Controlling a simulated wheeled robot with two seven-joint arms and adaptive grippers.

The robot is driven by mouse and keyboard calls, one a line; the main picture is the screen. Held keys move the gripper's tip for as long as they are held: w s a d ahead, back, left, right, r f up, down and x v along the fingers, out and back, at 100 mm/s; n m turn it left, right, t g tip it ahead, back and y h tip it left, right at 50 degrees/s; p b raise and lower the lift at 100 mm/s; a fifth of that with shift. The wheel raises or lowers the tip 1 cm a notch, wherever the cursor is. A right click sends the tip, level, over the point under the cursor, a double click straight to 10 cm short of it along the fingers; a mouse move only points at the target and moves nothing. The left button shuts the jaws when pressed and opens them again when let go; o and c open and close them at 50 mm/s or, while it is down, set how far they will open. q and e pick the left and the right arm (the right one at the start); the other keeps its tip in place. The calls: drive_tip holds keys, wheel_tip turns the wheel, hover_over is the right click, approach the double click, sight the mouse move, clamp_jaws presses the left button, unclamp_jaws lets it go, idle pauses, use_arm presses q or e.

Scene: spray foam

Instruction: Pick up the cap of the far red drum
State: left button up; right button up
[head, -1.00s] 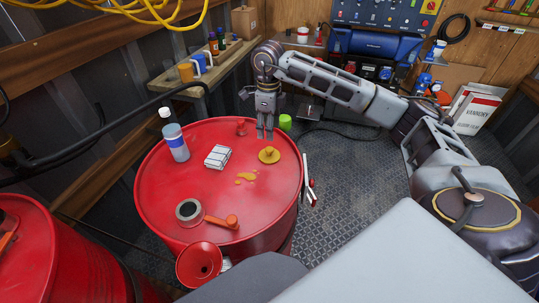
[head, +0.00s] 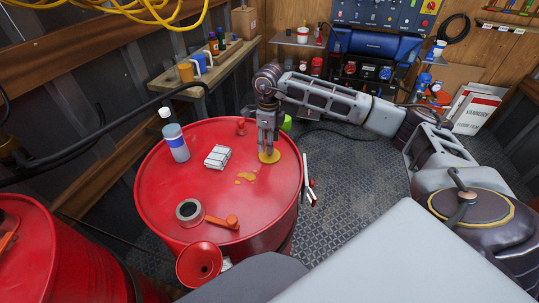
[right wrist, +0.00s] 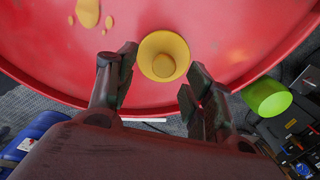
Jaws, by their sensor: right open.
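A round yellow cap (head: 269,158) with a raised knob lies on the red drum (head: 185,205), near its right rim. My right gripper (head: 268,147) points down just above the cap, partly covering it in the head view. In the right wrist view the cap (right wrist: 163,54) shows whole between the two open fingertips (right wrist: 163,62), with a gap on each side. I cannot tell if the fingers touch it. My left gripper is not in view.
On the drum are a small red fitting (head: 240,127), a white packet (head: 216,156), a bottle (head: 175,141), a tape roll (head: 189,210), an orange-handled tool (head: 222,221) and yellow spills (head: 245,177). A green object (head: 287,122) is behind the gripper. Another red drum (head: 50,260) stands at lower left.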

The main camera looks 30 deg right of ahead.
drive_tip(key=shift+f, duration=0.4)
drive_tip(key=f, duration=0.3)
drive_tip(key=shift+w+d+f, duration=0.15)
drive_tip(key=shift+d+f, duration=0.1)
drive_tip(key=shift+f, duration=0.3)
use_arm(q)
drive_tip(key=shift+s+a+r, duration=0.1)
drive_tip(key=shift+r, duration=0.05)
